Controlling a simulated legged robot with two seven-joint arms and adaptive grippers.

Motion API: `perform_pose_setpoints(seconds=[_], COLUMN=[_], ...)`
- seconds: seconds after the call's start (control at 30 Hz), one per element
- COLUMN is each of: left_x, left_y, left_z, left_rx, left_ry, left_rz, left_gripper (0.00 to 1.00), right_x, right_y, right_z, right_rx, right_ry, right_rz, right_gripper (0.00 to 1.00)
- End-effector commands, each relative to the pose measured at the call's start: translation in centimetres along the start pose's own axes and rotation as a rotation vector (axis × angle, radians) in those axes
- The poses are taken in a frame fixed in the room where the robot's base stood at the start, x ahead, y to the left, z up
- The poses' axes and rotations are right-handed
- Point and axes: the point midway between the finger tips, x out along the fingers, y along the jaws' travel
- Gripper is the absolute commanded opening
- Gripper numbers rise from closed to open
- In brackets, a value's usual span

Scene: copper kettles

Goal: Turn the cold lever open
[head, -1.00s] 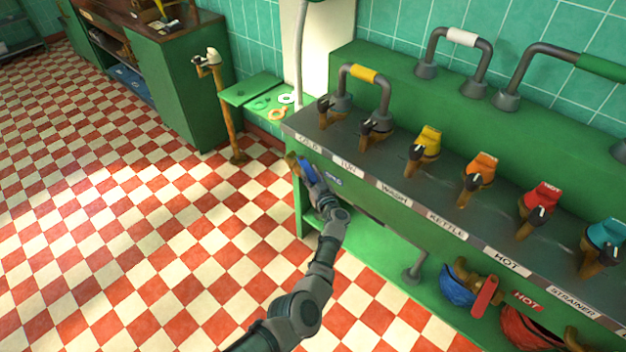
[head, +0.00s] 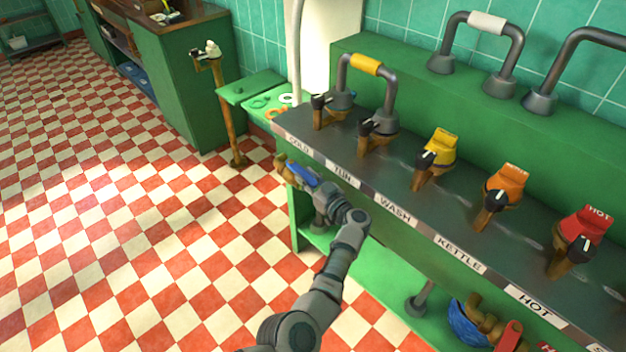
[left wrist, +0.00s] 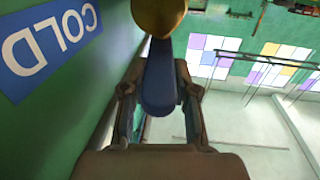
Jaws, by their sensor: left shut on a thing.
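The cold lever (head: 301,173) is a blue handle on a brass valve (head: 282,163), low on the front left end of the green counter. In the left wrist view the blue lever (left wrist: 159,75) runs down from the round brass valve (left wrist: 158,14), between my fingers. My left gripper (head: 314,186) is shut on the lever, with one finger on each side in the left wrist view (left wrist: 160,92). A blue COLD plate (left wrist: 48,45) is on the green panel beside it. My right gripper is in neither view.
The counter top (head: 400,185) carries several taps with coloured tags and black knobs. A brass post (head: 228,115) stands left of the counter, near a small green shelf (head: 250,86). The checkered floor (head: 130,230) to the left is clear.

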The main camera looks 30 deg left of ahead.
Motion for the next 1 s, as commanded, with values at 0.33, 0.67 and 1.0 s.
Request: perform_pose_setpoints(seconds=[0.33,0.67,1.0], left_x=[-0.03,-0.04,-0.97], left_y=[0.18,0.14,0.18], left_z=[0.1,0.01,-0.03], left_rx=[0.001,0.0,-0.001], left_ry=[-0.003,-0.002,-0.001], left_rz=[-0.007,-0.008,-0.009], left_gripper=[0.0,0.54,0.54], right_x=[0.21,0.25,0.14], right_y=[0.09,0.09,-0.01], right_z=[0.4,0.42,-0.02], right_rx=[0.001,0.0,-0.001], right_ry=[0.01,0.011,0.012], right_rz=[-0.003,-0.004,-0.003], right_gripper=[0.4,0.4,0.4])
